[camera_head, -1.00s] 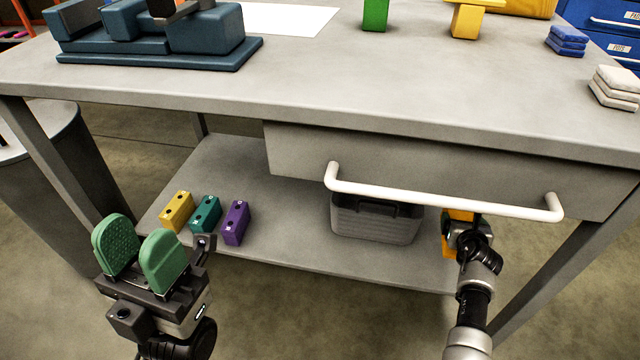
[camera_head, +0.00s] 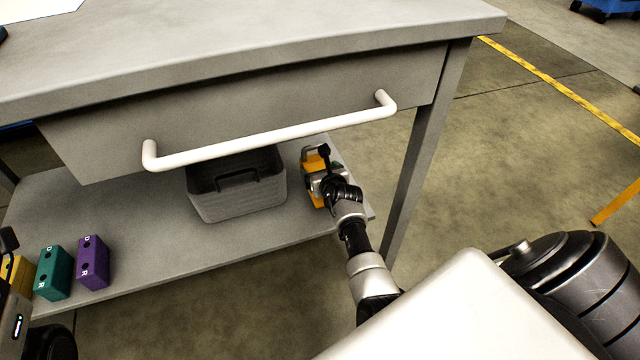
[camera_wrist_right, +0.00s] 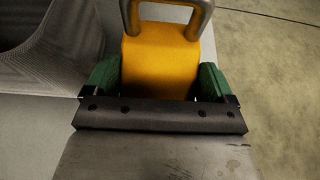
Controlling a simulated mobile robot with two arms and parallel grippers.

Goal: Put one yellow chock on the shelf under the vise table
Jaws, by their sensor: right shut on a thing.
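The yellow chock (camera_head: 314,165) with a grey loop handle is at the right end of the shelf (camera_head: 150,250) under the vise table (camera_head: 250,35). My right gripper (camera_head: 324,180) is shut on it. In the right wrist view the chock (camera_wrist_right: 160,62) sits between my green finger pads, its handle at the far side. I cannot tell whether its underside touches the shelf. Only part of my left gripper's body (camera_head: 15,320) shows at the left edge of the head view; its fingers are outside the picture.
A grey bin (camera_head: 238,195) stands on the shelf left of the chock. Teal (camera_head: 54,272) and purple (camera_head: 92,262) blocks stand further left. A drawer with a white handle (camera_head: 270,135) overhangs the shelf. A table leg (camera_head: 425,150) is to the right.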

